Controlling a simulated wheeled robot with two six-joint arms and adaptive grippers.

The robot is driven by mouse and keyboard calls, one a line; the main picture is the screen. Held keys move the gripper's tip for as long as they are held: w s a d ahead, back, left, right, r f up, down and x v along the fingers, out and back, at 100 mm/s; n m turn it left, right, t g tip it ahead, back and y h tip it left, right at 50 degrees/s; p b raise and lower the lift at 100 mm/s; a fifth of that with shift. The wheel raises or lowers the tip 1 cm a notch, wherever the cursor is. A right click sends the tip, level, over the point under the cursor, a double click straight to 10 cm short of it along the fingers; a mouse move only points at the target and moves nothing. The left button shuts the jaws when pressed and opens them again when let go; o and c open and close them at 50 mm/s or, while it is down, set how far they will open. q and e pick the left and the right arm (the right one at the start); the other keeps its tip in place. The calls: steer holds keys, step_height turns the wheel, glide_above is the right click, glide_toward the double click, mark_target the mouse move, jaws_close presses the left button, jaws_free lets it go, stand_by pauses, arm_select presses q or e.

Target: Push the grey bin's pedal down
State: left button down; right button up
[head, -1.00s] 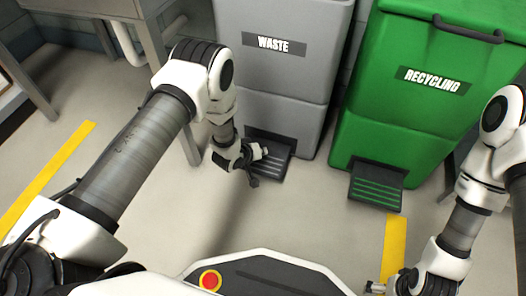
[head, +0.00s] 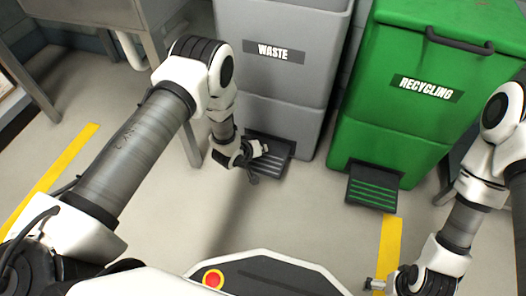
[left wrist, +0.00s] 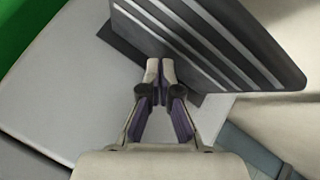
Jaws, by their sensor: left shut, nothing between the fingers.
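The grey bin (head: 270,62), labelled WASTE, stands at the upper middle of the head view. Its dark pedal (head: 279,158) with light stripes sticks out at its base near the floor; in the left wrist view the pedal (left wrist: 212,38) fills the top right. My left gripper (head: 259,164) is shut and empty, over the left side of the pedal and hiding part of it. In the left wrist view its fingertips (left wrist: 160,68) are together at the pedal's edge; I cannot tell whether they touch it. My right gripper (head: 374,285) is low at the right, far from the pedal, its fingers mostly unclear.
A green bin (head: 415,100) labelled RECYCLING stands right of the grey one, with its own pedal (head: 373,188). A metal table (head: 105,12) with legs stands at the upper left. The floor (head: 300,215) in front of the bins is clear.

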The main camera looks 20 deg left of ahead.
arm_select(q)
step_height(320, 180, up, 5)
steer(key=p, duration=0.4)
steer(key=shift+r+p, duration=0.1)
steer(key=shift+p, duration=0.25)
stand_by(0.7)
